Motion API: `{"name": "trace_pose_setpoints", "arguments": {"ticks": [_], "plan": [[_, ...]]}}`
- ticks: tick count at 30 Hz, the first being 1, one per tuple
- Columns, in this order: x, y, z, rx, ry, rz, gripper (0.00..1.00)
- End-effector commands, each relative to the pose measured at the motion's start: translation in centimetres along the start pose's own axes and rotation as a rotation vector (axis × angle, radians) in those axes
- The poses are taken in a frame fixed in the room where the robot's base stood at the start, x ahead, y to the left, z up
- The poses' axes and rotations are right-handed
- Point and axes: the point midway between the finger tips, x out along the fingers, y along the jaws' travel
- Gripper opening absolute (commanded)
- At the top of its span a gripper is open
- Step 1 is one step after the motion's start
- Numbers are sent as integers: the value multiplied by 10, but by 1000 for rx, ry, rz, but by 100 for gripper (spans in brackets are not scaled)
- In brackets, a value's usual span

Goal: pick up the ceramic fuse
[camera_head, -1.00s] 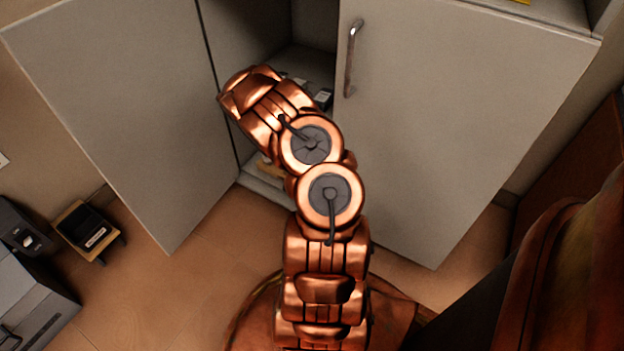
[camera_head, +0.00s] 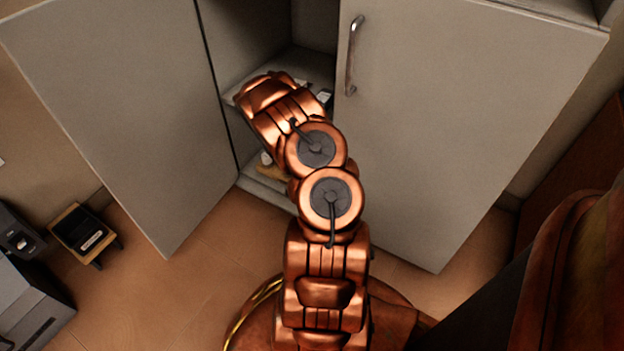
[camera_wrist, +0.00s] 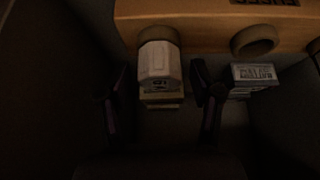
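In the wrist view, a pale, blocky piece (camera_wrist: 158,62), apparently the ceramic fuse, sits in front of a wooden rack (camera_wrist: 205,32) with dark lettering and round openings. My gripper (camera_wrist: 160,68) is open. One dark finger is on each side of the pale piece, with a visible gap on both sides. The picture is dark, so I cannot tell how deep the piece lies between the fingers. In the head view, my arm reaches into the open cabinet and hides my gripper and the fuse.
A small printed box (camera_wrist: 255,76) lies just right of the right finger. In the head view, the left cabinet door (camera_head: 110,100) and right door (camera_head: 455,120) flank my arm. A small wooden stand (camera_head: 85,232) is on the floor at left.

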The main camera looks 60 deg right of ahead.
Motion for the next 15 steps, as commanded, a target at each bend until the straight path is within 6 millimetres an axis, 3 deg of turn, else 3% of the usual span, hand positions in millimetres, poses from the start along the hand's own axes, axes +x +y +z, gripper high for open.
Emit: {"name": "trace_pose_setpoints", "arguments": {"ticks": [2,15], "plan": [[0,0,0,0,0,0,53],[0,0,0,0,0,0,7]]}}
